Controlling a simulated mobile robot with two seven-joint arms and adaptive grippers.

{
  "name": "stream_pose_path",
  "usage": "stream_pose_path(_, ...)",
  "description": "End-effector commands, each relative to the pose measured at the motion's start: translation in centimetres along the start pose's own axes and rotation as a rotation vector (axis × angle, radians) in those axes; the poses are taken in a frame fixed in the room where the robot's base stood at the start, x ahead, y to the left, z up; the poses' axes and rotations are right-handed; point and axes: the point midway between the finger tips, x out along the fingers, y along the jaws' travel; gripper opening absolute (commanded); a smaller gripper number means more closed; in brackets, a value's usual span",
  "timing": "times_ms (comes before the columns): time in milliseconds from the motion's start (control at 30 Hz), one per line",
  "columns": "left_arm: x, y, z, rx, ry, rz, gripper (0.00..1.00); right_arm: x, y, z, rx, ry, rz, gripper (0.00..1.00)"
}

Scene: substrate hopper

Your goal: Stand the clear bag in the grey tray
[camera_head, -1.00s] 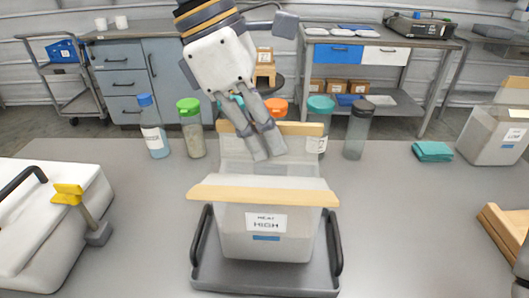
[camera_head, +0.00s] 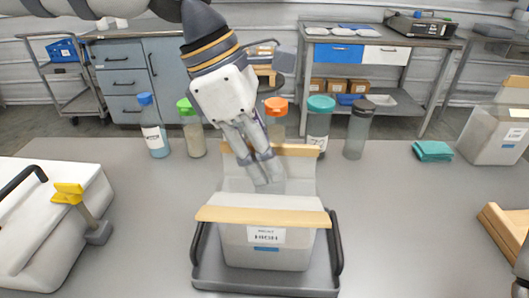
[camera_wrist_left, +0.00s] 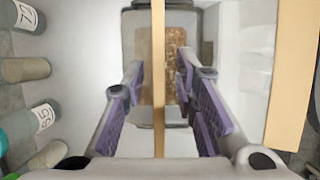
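The clear bag (camera_head: 262,255) is a see-through box shape with a label reading "HIGH" and tan strips along its top edges. It stands upright within the grey tray (camera_head: 210,283), which has dark handles at both sides. My left gripper (camera_head: 262,182) points down at the bag's far side. In the left wrist view its purple-padded fingers (camera_wrist_left: 160,85) are apart, with a tan strip (camera_wrist_left: 158,130) running between them and gaps on both sides. The near strip shows at the right there (camera_wrist_left: 290,80). Whether the bag's base rests fully on the tray is hard to see.
Several capped bottles (camera_head: 153,130) stand behind the bag. A white case (camera_head: 45,215) and a yellow-topped tool (camera_head: 70,193) are at left. A teal cloth (camera_head: 433,151), another clear bag (camera_head: 492,135) and a wooden piece (camera_head: 505,232) are at right. Bare table lies between.

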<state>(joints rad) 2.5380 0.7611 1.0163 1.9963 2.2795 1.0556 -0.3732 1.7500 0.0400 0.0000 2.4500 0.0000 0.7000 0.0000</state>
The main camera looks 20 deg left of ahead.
Motion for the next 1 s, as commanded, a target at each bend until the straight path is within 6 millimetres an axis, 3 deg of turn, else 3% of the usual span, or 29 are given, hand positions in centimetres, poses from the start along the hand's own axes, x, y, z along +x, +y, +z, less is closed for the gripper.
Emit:
stream_pose_path(167, -1.6, 0.1, 0.2, 0.001, -0.003, 0.005, 0.27, 0.0, 0.0, 0.0, 0.0, 0.001, 0.0, 0.4)
stream_pose_path(400, -8.1, 0.1, 0.2, -0.001, -0.004, 0.004, 0.27, -0.1, 0.0, -0.1, 0.0, 0.004, 0.0, 0.4)
stream_pose_path(600, -11.6, 0.1, 0.1, -0.002, 0.0, 0.0, 0.27, -0.1, 0.0, -0.1, 0.0, 0.003, 0.0, 0.4)
stream_pose_path(1000, -12.2, 0.1, 0.1, -0.001, 0.001, -0.002, 0.27, -0.1, 0.0, -0.1, 0.0, 0.003, 0.0, 0.4)
